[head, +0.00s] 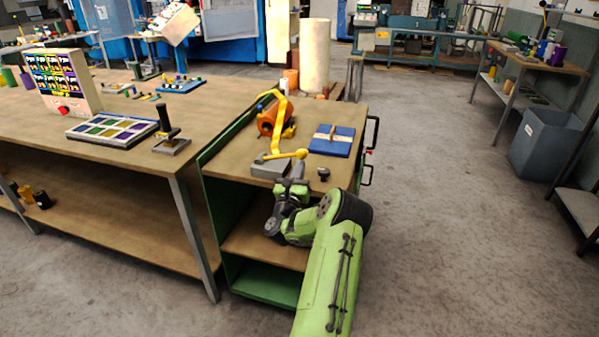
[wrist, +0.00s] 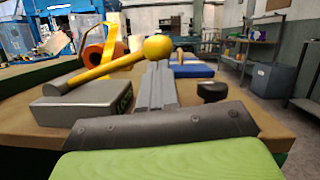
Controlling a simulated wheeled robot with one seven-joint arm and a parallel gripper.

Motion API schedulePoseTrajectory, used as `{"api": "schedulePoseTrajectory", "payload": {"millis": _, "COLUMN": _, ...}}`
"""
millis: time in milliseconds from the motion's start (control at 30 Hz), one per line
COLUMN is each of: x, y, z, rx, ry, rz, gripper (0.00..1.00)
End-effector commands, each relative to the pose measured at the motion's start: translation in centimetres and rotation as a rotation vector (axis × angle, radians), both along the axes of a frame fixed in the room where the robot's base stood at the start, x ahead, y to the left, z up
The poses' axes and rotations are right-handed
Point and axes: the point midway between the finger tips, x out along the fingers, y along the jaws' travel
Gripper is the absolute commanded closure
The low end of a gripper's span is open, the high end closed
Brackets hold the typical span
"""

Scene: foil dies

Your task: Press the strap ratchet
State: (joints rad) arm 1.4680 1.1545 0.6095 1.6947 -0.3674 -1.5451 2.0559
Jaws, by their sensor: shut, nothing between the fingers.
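The strap ratchet has a grey block base (head: 270,165) and a yellow lever ending in a round yellow ball (head: 301,153). It sits near the front of the small green-sided cabinet's wooden top. A yellow strap (head: 274,134) runs from it to an orange roll (head: 267,118). In the wrist view the lever (wrist: 108,68) slants up to the right, from the base (wrist: 82,103) to the ball (wrist: 157,47). My gripper (wrist: 157,68) is shut and empty, its fingertips just below the ball in that view. I cannot tell whether they touch. It also shows in the head view (head: 298,174).
A blue plate with a wooden piece (head: 331,141) lies right of the strap. A black knob (head: 323,173) stands near the front edge, right of my gripper. A long workbench (head: 120,172) with a joystick (head: 169,130) is to the left. Open floor lies right.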

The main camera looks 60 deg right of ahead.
Motion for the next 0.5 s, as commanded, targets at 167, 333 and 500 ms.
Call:
{"api": "schedulePoseTrajectory", "payload": {"millis": 167, "x": 0.2, "y": 0.0, "z": 2.6, "rx": -0.024, "ry": 0.129, "rz": -0.001, "gripper": 1.00}}
{"api": "schedulePoseTrajectory", "payload": {"millis": 333, "x": 0.8, "y": 0.1, "z": 4.9, "rx": -0.047, "ry": 0.285, "rz": 0.000, "gripper": 1.00}}
{"api": "schedulePoseTrajectory", "payload": {"millis": 500, "x": 1.8, "y": 0.3, "z": 7.0, "rx": -0.072, "ry": 0.439, "rz": 0.000, "gripper": 1.00}}
